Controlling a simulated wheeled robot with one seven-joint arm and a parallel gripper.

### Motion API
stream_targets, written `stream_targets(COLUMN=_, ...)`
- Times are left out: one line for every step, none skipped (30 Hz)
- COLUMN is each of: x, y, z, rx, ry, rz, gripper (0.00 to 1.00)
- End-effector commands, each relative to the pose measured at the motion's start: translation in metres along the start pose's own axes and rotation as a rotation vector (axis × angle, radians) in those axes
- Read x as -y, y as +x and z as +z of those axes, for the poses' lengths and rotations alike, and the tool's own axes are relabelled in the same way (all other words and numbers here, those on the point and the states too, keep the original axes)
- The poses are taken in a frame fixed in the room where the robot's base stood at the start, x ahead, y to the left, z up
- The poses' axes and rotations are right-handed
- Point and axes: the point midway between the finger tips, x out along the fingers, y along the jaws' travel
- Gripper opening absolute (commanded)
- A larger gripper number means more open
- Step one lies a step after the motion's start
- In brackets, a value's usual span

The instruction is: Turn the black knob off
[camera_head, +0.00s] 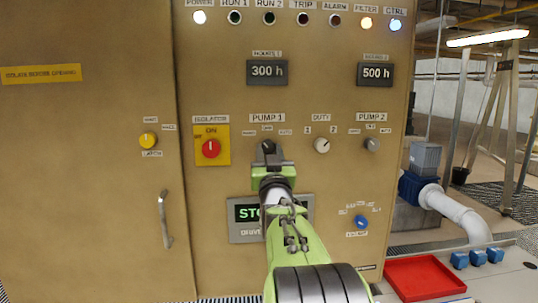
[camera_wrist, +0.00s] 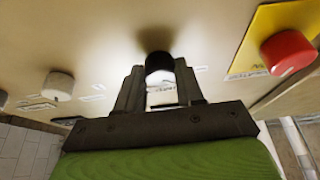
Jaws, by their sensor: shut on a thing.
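The black knob (camera_head: 267,147) sits under the PUMP 1 label on the tan cabinet door. My gripper (camera_head: 268,159) reaches it from below and in front, and its jaws are shut on the knob. In the wrist view the black knob (camera_wrist: 158,62) lies between the two fingertips of my gripper (camera_wrist: 160,78). The knob's pointer mark cannot be made out, so its setting is unclear.
A red isolator knob (camera_head: 211,148) on a yellow plate is left of the black knob. A white DUTY knob (camera_head: 321,145) and a grey PUMP 2 knob (camera_head: 372,144) are to the right. My arm partly covers a STOP display (camera_head: 246,213) below.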

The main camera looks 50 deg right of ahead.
Motion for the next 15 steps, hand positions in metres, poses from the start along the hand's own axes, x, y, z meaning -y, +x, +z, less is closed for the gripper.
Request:
stream_targets(x=0.0004, y=-0.0003, z=0.0002, rx=-0.001, ry=0.006, rz=0.002, gripper=0.07)
stream_targets(x=0.0005, y=-0.0004, z=0.0003, rx=-0.002, ry=0.012, rz=0.004, gripper=0.07)
stream_targets(x=0.0009, y=-0.0004, z=0.0004, rx=-0.002, ry=0.021, rz=0.008, gripper=0.07)
stream_targets(x=0.0009, y=-0.0005, z=0.0005, rx=-0.003, ry=0.031, rz=0.012, gripper=0.07)
stream_targets(x=0.0011, y=-0.0006, z=0.0007, rx=-0.003, ry=0.040, rz=0.016, gripper=0.07)
stream_targets(x=0.0017, y=-0.0008, z=0.0012, rx=-0.002, ry=0.058, rz=0.022, gripper=0.07)
stream_targets(x=0.0022, y=-0.0009, z=0.0015, rx=-0.002, ry=0.072, rz=0.028, gripper=0.07)
stream_targets(x=0.0023, y=-0.0010, z=0.0016, rx=-0.003, ry=0.087, rz=0.034, gripper=0.07)
stream_targets(x=0.0026, y=-0.0010, z=0.0018, rx=-0.004, ry=0.111, rz=0.044, gripper=0.07)
stream_targets(x=0.0031, y=-0.0011, z=0.0021, rx=-0.004, ry=0.131, rz=0.051, gripper=0.07)
stream_targets(x=0.0034, y=-0.0013, z=0.0023, rx=-0.004, ry=0.151, rz=0.060, gripper=0.07)
stream_targets(x=0.0035, y=-0.0013, z=0.0023, rx=-0.005, ry=0.180, rz=0.072, gripper=0.07)
stream_targets(x=0.0041, y=-0.0014, z=0.0025, rx=-0.005, ry=0.204, rz=0.081, gripper=0.07)
stream_targets(x=0.0045, y=-0.0014, z=0.0027, rx=-0.004, ry=0.227, rz=0.091, gripper=0.07)
stream_targets(x=0.0045, y=-0.0015, z=0.0026, rx=-0.005, ry=0.260, rz=0.104, gripper=0.07)
